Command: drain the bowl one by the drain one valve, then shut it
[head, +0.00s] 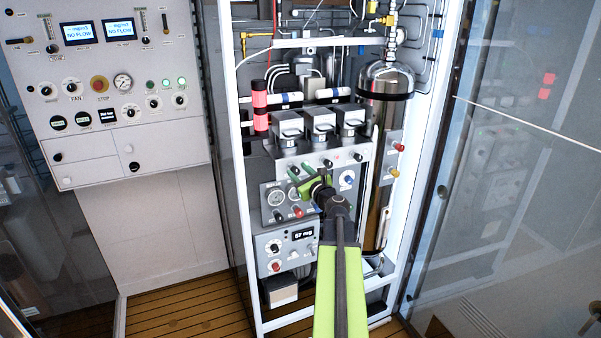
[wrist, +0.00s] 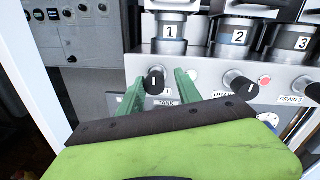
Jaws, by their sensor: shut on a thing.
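Bowl one (wrist: 170,30), a steel cup with a white "1" label, stands at the top of the wrist view; it also shows as the leftmost cup in the head view (head: 289,128). Below it is the black drain one valve knob (wrist: 155,80), its white mark about upright. Its label is partly hidden; "TANK" can be read under it. My gripper (wrist: 156,88) has its green fingers on either side of this knob and is shut on it. In the head view my gripper (head: 303,172) reaches the panel from below and hides the knob. The level inside bowl one cannot be seen.
Bowls two (wrist: 239,38) and three (wrist: 300,42) stand to the right, with a similar black knob (wrist: 240,85) and a red light (wrist: 265,81) close by. Gauges and switches lie below my gripper. A tall steel cylinder (head: 385,120) stands right of the panel.

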